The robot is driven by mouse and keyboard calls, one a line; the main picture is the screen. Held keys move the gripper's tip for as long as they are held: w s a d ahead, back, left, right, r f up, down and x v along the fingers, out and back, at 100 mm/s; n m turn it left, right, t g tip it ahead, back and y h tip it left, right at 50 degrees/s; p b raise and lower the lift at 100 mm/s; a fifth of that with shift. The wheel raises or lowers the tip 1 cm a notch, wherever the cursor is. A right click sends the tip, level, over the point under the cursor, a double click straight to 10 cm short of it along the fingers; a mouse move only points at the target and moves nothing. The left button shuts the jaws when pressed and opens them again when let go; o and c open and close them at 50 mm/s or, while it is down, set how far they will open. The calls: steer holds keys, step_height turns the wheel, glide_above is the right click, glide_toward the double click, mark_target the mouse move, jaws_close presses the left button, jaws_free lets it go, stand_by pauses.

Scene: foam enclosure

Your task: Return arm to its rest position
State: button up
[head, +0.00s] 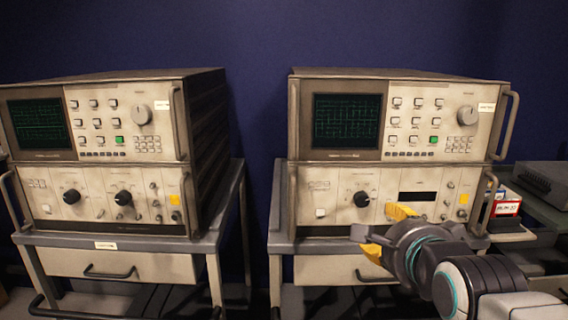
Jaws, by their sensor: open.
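My arm reaches in from the lower right corner of the head view. My gripper (384,228) has yellow fingers, spread open, with nothing seen between them. It is in front of the right cart and overlaps the lower instrument (336,200) in the picture, below its dark display slot. Whether a finger touches the panel cannot be told. The dark wrist and grey arm links hide part of the cart's drawer and its right side.
The right cart (280,246) carries two stacked instruments, the upper one (445,146) with a green screen. A similar left cart (205,244) stands apart across a narrow gap. A side surface at right holds a red-and-white box (507,207) and a dark device (543,182).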

steer(key=s+r+n+g+p, duration=0.4)
steer(key=s+n+p, duration=0.5)
steer(key=p, duration=0.4)
steer(key=s+r+n+g+p, duration=0.5)
steer(key=s+n+p, duration=0.5)
steer(key=p, duration=0.4)
steer(key=shift+s+a+r+g, duration=0.2)
steer(key=shift+s+a+g, duration=0.1)
steer(key=shift+g, duration=0.4)
steer(key=shift+w, duration=0.1)
